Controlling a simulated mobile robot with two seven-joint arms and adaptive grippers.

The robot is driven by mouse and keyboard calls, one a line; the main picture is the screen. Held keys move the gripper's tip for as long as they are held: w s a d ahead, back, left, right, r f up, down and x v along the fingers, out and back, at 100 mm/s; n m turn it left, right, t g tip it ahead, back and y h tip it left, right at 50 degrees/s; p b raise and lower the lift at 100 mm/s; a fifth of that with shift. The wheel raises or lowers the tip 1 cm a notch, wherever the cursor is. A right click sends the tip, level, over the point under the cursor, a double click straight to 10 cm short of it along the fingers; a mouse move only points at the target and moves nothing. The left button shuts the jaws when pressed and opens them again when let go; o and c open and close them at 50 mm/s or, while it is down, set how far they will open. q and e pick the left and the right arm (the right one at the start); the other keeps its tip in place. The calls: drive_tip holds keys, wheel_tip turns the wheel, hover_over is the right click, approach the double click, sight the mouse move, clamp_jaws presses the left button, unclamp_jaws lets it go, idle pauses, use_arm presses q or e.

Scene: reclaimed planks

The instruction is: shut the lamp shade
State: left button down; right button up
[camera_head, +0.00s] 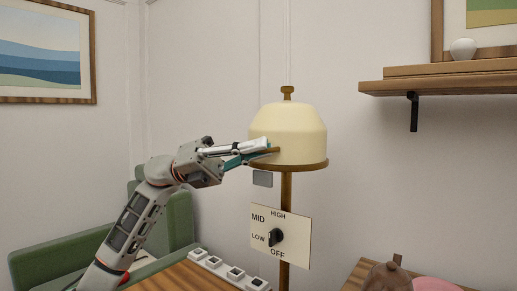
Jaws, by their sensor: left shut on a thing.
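The lamp shade (295,130) is a cream dome with a brown rim and a brass knob (288,92) on top. It sits on a brown pole (286,188) in the middle of the head view. My left gripper (268,147) reaches in from the left. Its fingers are at the shade's lower left side, shut on a small brown handle (274,149). The fingers hide part of the handle. A dial plate (292,250) marked HIGH, MID, LOW and OFF, with a black knob (276,237), is on the pole below. My right gripper is out of view.
A green armchair (178,218) stands behind my left arm. A wooden table (185,277) with a white power strip (230,272) is below. A wall shelf (440,85) is at upper right.

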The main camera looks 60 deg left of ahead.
use_arm(q)
drive_tip(key=shift+d+f, duration=0.1)
drive_tip(key=shift+f, duration=0.2)
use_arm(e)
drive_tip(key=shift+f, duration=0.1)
use_arm(q)
drive_tip(key=c, duration=2.2)
unclamp_jaws()
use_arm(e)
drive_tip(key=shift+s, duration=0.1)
use_arm(q)
drive_tip(key=shift+r, duration=0.1)
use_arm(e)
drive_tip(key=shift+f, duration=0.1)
use_arm(q)
drive_tip(key=v, duration=1.2)
